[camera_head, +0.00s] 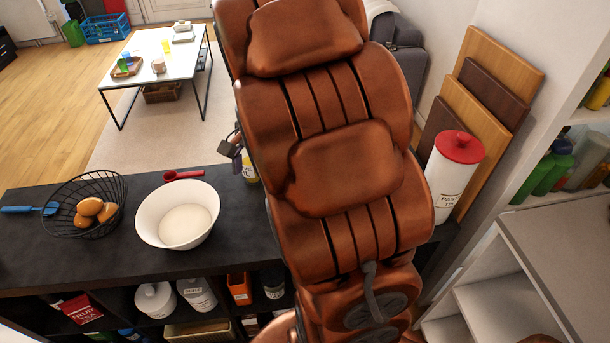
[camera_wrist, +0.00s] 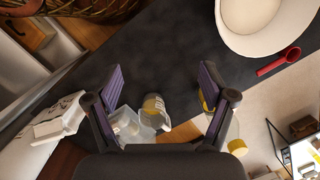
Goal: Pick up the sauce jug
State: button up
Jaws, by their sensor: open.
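A small clear jug with yellowish contents, which looks like the sauce jug (camera_wrist: 155,108), stands on the dark counter top in the wrist view. It lies between the spread fingers of my gripper (camera_wrist: 162,70), nearer their bases in the picture, with dark counter showing between the fingertips. My gripper is open and nothing is held. In the head view my gripper (camera_head: 236,150) shows only in part at the left edge of my arm, beside a yellow-labelled bottle (camera_head: 250,168). My arm hides the jug there.
Clear containers (camera_wrist: 124,122) stand left of the jug, and a yellow-topped item is partly behind the right finger. A white bowl (camera_head: 178,220), a red scoop (camera_head: 183,175) and a wire basket (camera_head: 86,205) occupy the counter. A pasta canister (camera_head: 452,175) stands right of my arm.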

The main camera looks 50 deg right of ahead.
jog(key=w+d+f+m+t, duration=0.1)
jog(key=w+d+f+m, duration=0.25)
jog(key=d, duration=0.55)
jog(key=w+d+f+m+t+y, duration=0.15)
jog(key=d+f+m, duration=0.3)
jog(key=d, duration=0.45)
jog(key=w+d+f+m+t, duration=0.1)
jog(key=w+d+f+m, duration=0.3)
jog(key=d, duration=0.5)
jog(key=shift+m, duration=0.5)
jog(key=shift+s+a+p+x, duration=0.15)
jog(key=shift+p+x, duration=0.35)
jog(key=shift+x, duration=0.45)
jog(key=shift+s+a+p+x, duration=0.15)
jog(key=shift+p+x, duration=0.35)
jog(key=shift+x, duration=0.5)
jog(key=shift+s+p+x, duration=0.15)
jog(key=shift+p+x, duration=0.35)
jog(key=shift+x, duration=0.45)
jog(key=c, duration=1.4)
